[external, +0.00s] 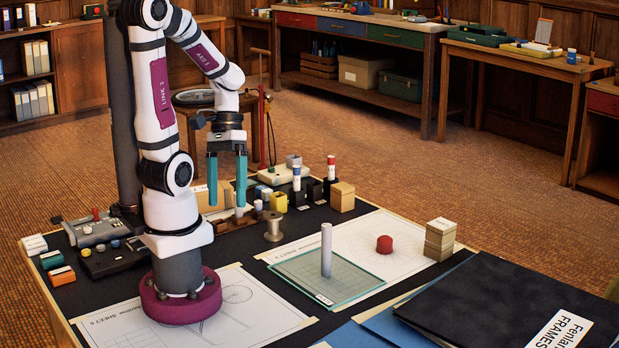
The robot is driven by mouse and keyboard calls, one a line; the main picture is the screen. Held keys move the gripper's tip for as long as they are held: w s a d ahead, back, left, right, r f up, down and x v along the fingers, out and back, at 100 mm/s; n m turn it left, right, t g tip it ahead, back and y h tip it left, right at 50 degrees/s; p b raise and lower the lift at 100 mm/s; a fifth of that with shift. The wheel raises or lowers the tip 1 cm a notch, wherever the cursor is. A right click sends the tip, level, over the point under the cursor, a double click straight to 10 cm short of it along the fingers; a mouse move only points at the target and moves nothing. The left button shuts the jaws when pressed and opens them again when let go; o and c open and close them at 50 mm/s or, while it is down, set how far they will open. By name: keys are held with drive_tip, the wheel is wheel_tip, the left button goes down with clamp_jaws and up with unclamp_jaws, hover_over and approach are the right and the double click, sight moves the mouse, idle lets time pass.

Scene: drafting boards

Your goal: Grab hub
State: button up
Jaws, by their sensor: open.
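My gripper (226,204) has two teal fingers pointing down, spread apart with nothing seen held between them. It hangs above the back left of the table, over a cluster of small parts. No part is clearly labelled as the hub. A small red faceted round piece (384,244) sits on the right drawing sheet, well to the right of my gripper. A grey metal spool (273,226) stands upright on the dark mat, nearer my gripper. I cannot tell which of these is the hub.
A white upright rod (326,250) stands on a glass plate (290,268) at the middle front. A stack of tan blocks (440,238) is right of the red piece. Dark folders (530,300) cover the front right. Several small blocks and bottles crowd the back.

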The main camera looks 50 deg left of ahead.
drive_tip(key=w+f+n+t+h, duration=0.2)
drive_tip(key=w+n+h, duration=0.1)
drive_tip(key=n+h, duration=0.3)
drive_tip(key=n+t+y, duration=0.4)
drive_tip(key=n+t, duration=0.9)
drive_tip(key=n, duration=1.1)
approach(270, 215)
drive_tip(key=x, duration=1)
drive_tip(key=shift+w+d+f, duration=0.15)
drive_tip(key=shift+w, duration=0.05)
clamp_jaws()
